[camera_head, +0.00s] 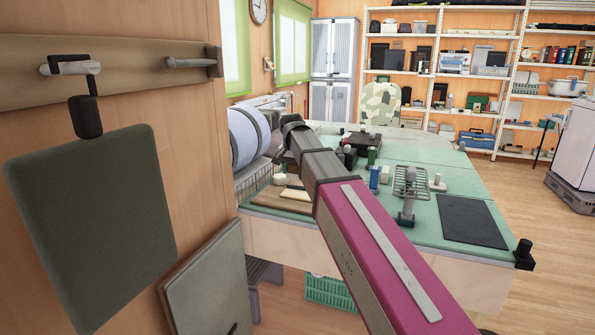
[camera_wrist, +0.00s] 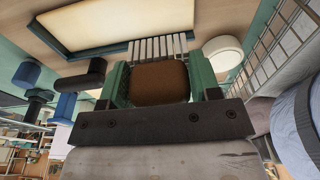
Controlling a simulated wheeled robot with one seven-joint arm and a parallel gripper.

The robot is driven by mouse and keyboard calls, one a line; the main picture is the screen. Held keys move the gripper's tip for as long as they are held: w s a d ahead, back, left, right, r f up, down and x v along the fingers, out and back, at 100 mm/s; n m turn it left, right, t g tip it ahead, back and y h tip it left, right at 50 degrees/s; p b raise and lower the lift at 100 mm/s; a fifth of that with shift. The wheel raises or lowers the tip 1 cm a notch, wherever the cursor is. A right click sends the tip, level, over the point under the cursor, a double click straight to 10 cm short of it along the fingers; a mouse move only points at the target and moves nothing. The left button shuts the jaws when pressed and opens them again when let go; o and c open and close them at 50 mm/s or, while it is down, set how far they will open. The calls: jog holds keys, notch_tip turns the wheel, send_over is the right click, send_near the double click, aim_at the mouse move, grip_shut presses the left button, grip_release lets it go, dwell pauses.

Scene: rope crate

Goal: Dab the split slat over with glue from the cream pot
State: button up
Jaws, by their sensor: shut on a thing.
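My gripper (camera_wrist: 160,72) is shut on a brown-handled brush (camera_wrist: 160,88) in the wrist view, its green fingers on both sides. Pale bristle strips stick out beyond the handle. A pale flat piece (camera_wrist: 115,22), which may be the slat, lies on a wooden board just past the bristles; I see no split in it. It also shows in the head view (camera_head: 295,194). The whitish round pot (camera_wrist: 223,52) stands beside the bristles, apart from them; in the head view the pot (camera_head: 281,179) is at the board's back edge. The head view does not show my gripper clearly.
A wire basket (camera_wrist: 275,45) stands close by the pot. On the green-topped bench (camera_head: 430,233) are blue and dark items, a wire rack (camera_head: 410,183) and a black mat (camera_head: 471,221). A dark green panel (camera_head: 90,215) hangs at the near left.

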aim_at(304, 194)
jog(key=shift+f, duration=0.15)
jog(key=shift+f, duration=2.15)
jog(key=shift+f, duration=0.7)
jog(key=shift+s+d+r, duration=0.1)
jog(key=shift+s+d, duration=0.25)
jog(key=shift+d, duration=0.55)
jog(key=shift+s+d, duration=0.3)
jog(key=shift+d, duration=0.55)
jog(key=shift+s+d, duration=0.35)
jog(key=shift+d, duration=0.5)
jog(key=shift+s+d, duration=0.3)
jog(key=shift+d, duration=0.55)
jog(key=shift+w+a, duration=0.1)
jog(key=shift+a, duration=0.05)
